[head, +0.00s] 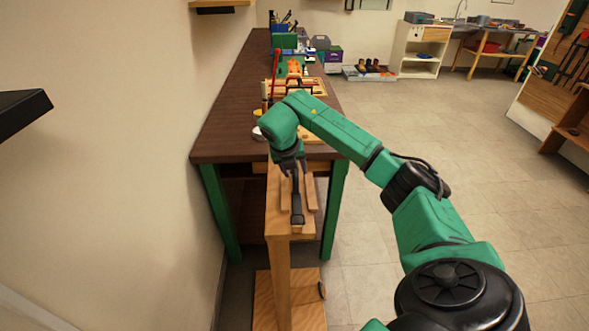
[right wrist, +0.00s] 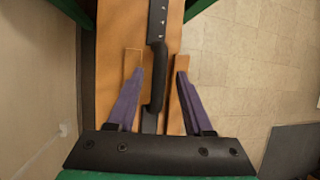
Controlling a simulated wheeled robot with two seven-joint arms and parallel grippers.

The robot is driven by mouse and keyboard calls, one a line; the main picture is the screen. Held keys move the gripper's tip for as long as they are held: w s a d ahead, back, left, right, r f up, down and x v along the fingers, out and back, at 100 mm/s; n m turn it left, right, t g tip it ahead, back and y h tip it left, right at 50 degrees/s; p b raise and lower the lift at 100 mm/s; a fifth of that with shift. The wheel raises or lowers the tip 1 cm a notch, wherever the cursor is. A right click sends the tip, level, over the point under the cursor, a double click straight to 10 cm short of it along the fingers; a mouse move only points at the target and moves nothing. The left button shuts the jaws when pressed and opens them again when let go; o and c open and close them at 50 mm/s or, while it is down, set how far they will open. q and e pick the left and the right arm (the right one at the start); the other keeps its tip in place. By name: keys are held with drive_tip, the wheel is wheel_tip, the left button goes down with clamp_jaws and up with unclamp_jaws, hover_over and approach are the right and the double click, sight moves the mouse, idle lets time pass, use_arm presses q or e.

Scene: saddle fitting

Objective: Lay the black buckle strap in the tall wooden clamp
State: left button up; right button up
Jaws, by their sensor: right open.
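The tall wooden clamp (head: 279,252) stands in front of the workbench, with two upright wooden jaw pieces at its top. The black buckle strap (head: 297,206) lies lengthwise between those pieces. In the right wrist view the strap (right wrist: 158,80) runs along the wooden top (right wrist: 114,32), with a wider black part at its far end. My right gripper (head: 289,165) is over the top of the clamp. Its two purple fingers (right wrist: 159,78) are open on either side of the strap, apart from it. The strap's near end is hidden by the gripper body. My left gripper is not in view.
The dark workbench (head: 222,143) stands just behind the clamp, with tools, boxes and a red-handled item (head: 275,66) on it. A wall is close on the left. The tiled floor (head: 385,125) on the right is open. A black-edged ledge (head: 22,112) juts in at far left.

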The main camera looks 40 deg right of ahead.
drive_tip(key=shift+r, duration=0.1)
drive_tip(key=shift+a+r, duration=0.15)
drive_tip(key=shift+r, duration=0.15)
drive_tip(key=v, duration=1.1)
drive_tip(key=shift+s, duration=0.2)
drive_tip(key=shift+a, duration=0.1)
